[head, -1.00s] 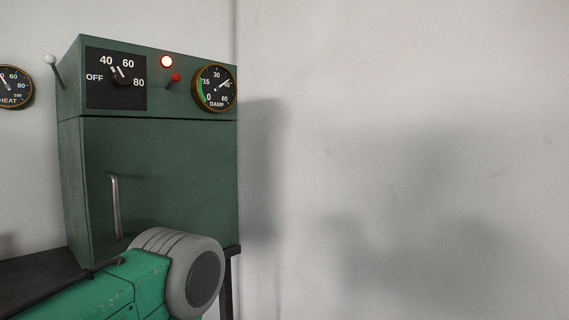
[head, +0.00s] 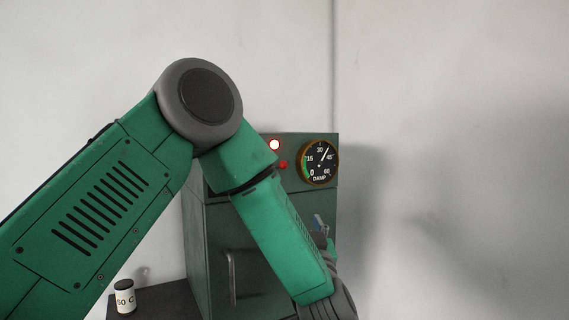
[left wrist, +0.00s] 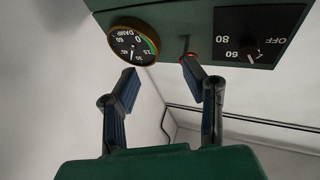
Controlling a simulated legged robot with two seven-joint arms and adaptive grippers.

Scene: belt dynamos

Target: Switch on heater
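The green heater cabinet (head: 262,236) stands against the wall, its front partly behind my left arm. Its panel has a glowing lamp (head: 274,144), a small red-tipped lever (head: 283,164) and a round DAMP gauge (head: 318,162). My arm hides the temperature dial in the head view; the upside-down left wrist view shows part of the dial plate (left wrist: 262,30). My left gripper (left wrist: 158,68) is open and empty, below the panel in that inverted picture. One fingertip overlaps a red spot beside the lever stem (left wrist: 186,43); contact cannot be told. My right gripper is not in view.
A small white jar (head: 125,298) with a dark lid stands on the dark table (head: 165,302) left of the cabinet. A vertical handle (head: 232,277) is on the cabinet front. The wall to the right is bare.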

